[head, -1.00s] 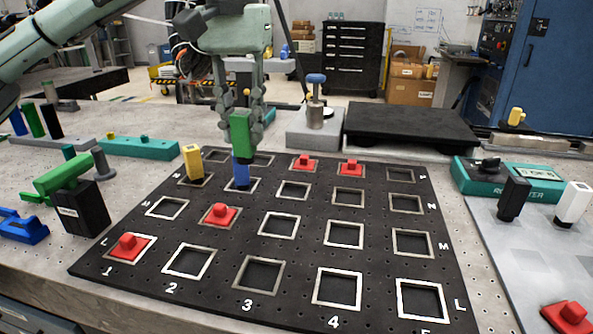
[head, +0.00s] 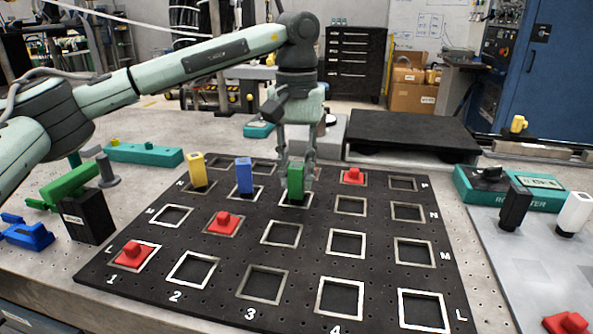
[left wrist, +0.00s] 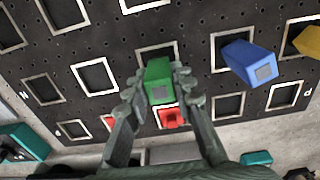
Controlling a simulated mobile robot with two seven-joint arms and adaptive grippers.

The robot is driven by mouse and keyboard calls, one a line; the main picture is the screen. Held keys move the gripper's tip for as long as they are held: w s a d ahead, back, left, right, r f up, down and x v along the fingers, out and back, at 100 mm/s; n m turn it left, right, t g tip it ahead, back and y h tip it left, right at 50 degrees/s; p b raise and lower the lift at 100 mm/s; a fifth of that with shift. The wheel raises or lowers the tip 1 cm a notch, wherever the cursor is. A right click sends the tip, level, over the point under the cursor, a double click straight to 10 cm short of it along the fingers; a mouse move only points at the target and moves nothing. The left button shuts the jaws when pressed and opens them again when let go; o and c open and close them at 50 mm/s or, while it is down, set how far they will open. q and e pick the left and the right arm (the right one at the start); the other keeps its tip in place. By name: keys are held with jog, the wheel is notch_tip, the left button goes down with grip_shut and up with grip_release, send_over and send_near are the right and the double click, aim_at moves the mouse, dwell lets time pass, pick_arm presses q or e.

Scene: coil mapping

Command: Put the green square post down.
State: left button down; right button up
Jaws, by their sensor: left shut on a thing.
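The green square post (head: 296,182) is upright at a white-edged square opening (head: 288,205) in the black board, third in the row marked N. Whether its foot touches the board cannot be told. My left gripper (head: 296,170) is shut on its upper part, from above. In the left wrist view the green post (left wrist: 158,82) sits between the two fingers (left wrist: 157,90) of this gripper. The blue post (head: 244,175) stands one opening to the left, and the yellow post (head: 197,171) beyond it. My right gripper is not in view.
Red knobbed pieces sit at openings L1 (head: 132,254), M2 (head: 223,222) and the back row (head: 352,176); another (left wrist: 108,122) shows in the wrist view. A low black platform (head: 412,132) stands behind the board. Several front openings are empty.

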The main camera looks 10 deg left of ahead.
aim_at(297, 165)
pick_arm(q)
jog(key=shift+f, duration=0.15)
jog(key=c, duration=1.3)
grip_release()
notch_tip(297, 165, up, 12)
jog(key=shift+r, duration=0.2)
